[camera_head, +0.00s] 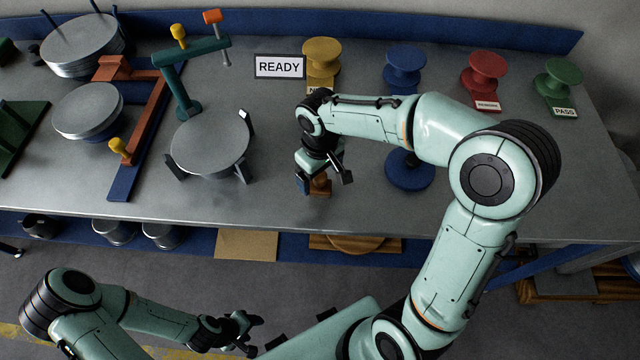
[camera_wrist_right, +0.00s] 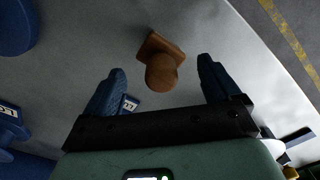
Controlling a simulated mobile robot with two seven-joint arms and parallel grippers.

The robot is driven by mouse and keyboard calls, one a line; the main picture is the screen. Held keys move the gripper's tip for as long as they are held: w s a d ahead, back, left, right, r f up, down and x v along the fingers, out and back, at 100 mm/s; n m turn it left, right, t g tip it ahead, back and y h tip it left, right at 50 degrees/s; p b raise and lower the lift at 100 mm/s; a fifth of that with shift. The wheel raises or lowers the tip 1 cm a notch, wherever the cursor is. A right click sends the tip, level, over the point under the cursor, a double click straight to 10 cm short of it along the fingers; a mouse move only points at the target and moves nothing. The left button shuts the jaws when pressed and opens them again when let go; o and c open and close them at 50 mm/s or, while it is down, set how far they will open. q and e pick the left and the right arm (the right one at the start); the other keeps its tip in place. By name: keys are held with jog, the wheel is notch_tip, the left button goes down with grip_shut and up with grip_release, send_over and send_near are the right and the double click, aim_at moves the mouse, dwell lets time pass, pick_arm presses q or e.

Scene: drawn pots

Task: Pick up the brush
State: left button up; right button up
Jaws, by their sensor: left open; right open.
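A small brown wooden piece with a rounded knob and a flat block end, seemingly the brush (camera_wrist_right: 162,68), lies on the grey table; no bristles can be made out. In the head view the brush (camera_head: 320,187) is partly covered by my right gripper (camera_head: 325,180). My right gripper is open above it. In the right wrist view the brush is between and slightly beyond the two blue fingertips of my right gripper (camera_wrist_right: 158,75), not touching them. My left gripper (camera_head: 252,334) is open and empty, low in front of the table.
A round grey turntable (camera_head: 210,145) stands left of the right gripper. A blue stand (camera_head: 409,172) is close on its right. The table's front edge (camera_head: 230,227) is near.

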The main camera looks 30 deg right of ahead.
aim_at(320, 183)
notch_tip(320, 183, down, 4)
jog(key=shift+s+a+r, duration=0.1)
jog(key=shift+s, duration=0.05)
pick_arm(q)
jog(key=shift+f, duration=0.1)
pick_arm(e)
jog(key=c, duration=1)
jog(key=shift+o, duration=0.2)
jog(key=shift+r, duration=0.1)
pick_arm(q)
jog(key=w+r+p, duration=0.2)
jog(key=w+r, duration=0.1)
pick_arm(e)
notch_tip(320, 183, up, 20)
